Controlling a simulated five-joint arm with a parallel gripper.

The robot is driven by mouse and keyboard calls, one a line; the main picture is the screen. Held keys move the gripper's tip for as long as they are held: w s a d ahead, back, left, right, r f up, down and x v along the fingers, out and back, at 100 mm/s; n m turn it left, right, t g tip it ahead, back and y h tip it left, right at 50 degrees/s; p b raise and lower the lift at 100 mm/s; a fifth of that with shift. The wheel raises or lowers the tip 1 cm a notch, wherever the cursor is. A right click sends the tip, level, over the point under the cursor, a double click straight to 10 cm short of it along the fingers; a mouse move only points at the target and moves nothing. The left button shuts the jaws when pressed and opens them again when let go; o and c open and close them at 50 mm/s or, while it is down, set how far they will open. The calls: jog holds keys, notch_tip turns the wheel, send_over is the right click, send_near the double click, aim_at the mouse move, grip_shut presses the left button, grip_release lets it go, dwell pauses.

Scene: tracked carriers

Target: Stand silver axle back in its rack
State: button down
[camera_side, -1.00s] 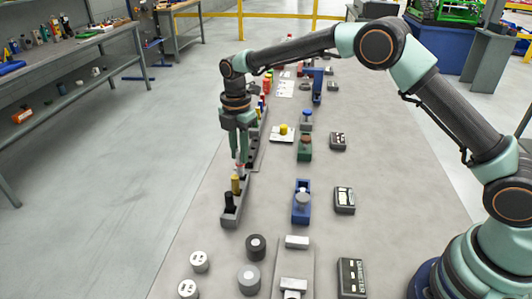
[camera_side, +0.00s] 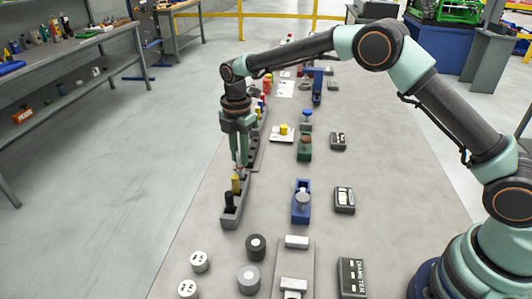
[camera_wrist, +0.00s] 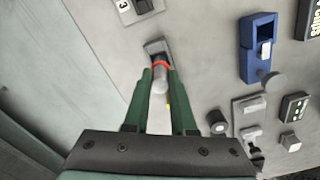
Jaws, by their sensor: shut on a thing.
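My gripper (camera_side: 239,164) is shut on the silver axle (camera_wrist: 160,84), a slim pale cylinder with a red ring, which shows between the green fingers in the wrist view. In the side view the fingers hide most of it; only a small pinkish part shows under the tips. The fingers point down over the far part of the grey rack (camera_side: 231,217). A yellow axle (camera_side: 235,184) and a black axle (camera_side: 228,201) stand upright in this rack, nearer the camera. I cannot tell whether the silver axle's lower end is inside a slot.
A longer grey rack (camera_side: 257,152) with several coloured pieces lies just behind my gripper. Blue (camera_side: 301,209) and green (camera_side: 304,150) fixtures stand to the right. The table between rack and fixtures is clear.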

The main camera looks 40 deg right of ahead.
jog(key=shift+f, duration=1.4)
dwell(0.6)
jog(key=shift+c, duration=0.9)
grip_release()
jog(key=shift+r, duration=3.5)
